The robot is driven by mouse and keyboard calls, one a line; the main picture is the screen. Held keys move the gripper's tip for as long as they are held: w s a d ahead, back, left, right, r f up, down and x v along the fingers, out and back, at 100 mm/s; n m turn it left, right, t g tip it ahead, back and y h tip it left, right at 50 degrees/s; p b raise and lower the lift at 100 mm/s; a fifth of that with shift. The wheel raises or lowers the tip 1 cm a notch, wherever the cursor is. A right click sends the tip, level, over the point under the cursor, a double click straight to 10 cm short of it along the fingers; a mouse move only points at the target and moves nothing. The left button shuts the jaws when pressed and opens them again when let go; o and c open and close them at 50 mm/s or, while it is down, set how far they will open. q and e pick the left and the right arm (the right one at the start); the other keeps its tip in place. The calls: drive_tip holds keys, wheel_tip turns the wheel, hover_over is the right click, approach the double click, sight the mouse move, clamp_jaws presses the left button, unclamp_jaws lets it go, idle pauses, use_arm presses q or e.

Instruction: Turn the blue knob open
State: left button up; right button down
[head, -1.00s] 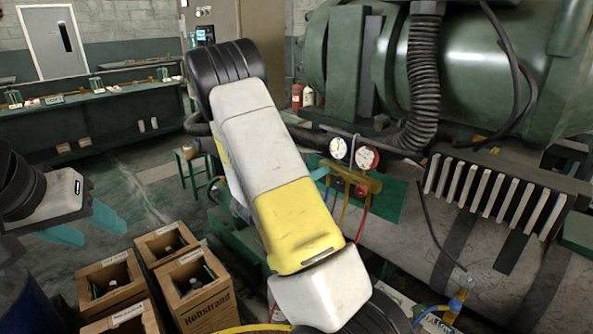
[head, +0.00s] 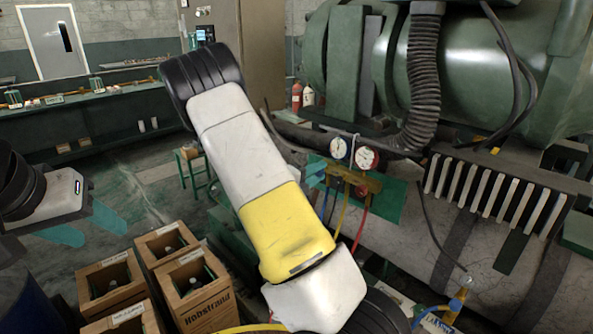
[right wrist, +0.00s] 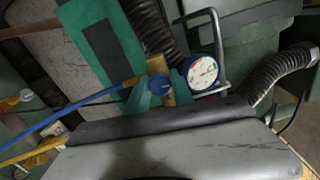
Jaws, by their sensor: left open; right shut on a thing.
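The brass gauge manifold (head: 348,178) stands on the machine, with a blue-rimmed gauge (head: 339,148) and a red-rimmed gauge (head: 367,158) above it. In the right wrist view the round blue knob (right wrist: 158,84) sits on the brass body, below and left of the blue-rimmed gauge (right wrist: 203,72). My right gripper (right wrist: 160,92) is shut on the blue knob, with a teal finger on each side of it. In the head view this gripper (head: 316,170) shows partly at the manifold's left end and the knob is hidden. My left gripper (head: 88,226) is open and empty at the left.
Blue and yellow hoses run from the manifold; the blue hose (right wrist: 85,102) and a red hose (head: 362,225) show clearly. Wooden crates with bottles (head: 190,285) stand at the lower left. A ribbed black duct (head: 422,85) is behind the manifold. A finned block (head: 492,195) is at the right.

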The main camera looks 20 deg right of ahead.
drive_tip(key=shift+a+n, duration=0.1)
drive_tip(key=shift+n, duration=1.6)
drive_tip(key=shift+f, duration=0.1)
drive_tip(key=c, duration=1.1)
unclamp_jaws()
drive_tip(key=v, duration=0.7)
drive_tip(key=shift+a, duration=0.35)
drive_tip(key=shift+s, duration=0.1)
